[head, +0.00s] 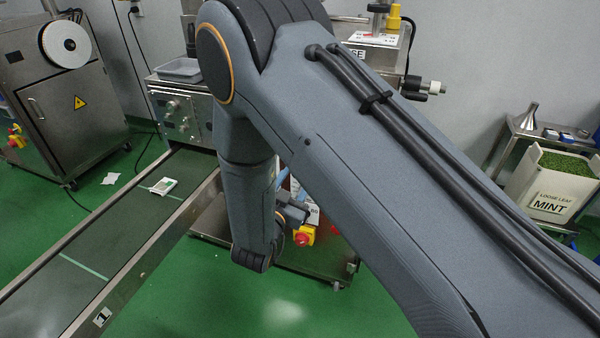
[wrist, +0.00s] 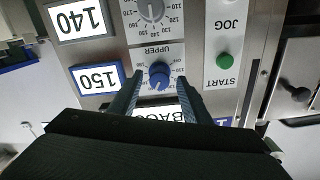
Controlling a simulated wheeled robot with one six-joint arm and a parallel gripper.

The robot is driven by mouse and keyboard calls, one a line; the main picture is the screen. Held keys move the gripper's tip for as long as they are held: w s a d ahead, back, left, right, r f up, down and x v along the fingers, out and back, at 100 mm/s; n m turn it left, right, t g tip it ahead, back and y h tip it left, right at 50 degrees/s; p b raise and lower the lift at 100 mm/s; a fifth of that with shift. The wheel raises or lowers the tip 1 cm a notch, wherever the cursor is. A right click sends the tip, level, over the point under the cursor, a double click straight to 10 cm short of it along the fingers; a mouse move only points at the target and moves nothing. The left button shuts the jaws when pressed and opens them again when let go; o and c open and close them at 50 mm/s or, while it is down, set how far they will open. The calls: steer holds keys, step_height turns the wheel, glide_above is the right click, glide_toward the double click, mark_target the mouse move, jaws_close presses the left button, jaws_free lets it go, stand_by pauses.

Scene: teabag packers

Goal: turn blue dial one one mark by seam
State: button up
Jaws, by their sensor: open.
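In the wrist view, which shows the panel upside down, the blue dial (wrist: 159,75) sits on a white scale plate marked UPPER. Its pointer line and the numbers round it are small; I cannot read the setting surely. My gripper (wrist: 160,80) is open, with one dark finger on each side of the dial's lower part. I cannot tell whether either finger touches it. A blue-framed card reading 150 (wrist: 97,77) is left of the dial. In the head view my arm hides the dial and my gripper's fingers.
In the wrist view a grey dial (wrist: 151,9) is above the blue one, beside a card reading 140 (wrist: 78,19). A green START button (wrist: 224,60) is to the right. In the head view a conveyor (head: 85,248) runs at left and a red stop button (head: 302,238) shows beside my arm.

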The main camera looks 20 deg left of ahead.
steer(key=s, duration=0.5)
steer(key=shift+s+a, duration=0.1)
steer(key=shift+a, duration=0.1)
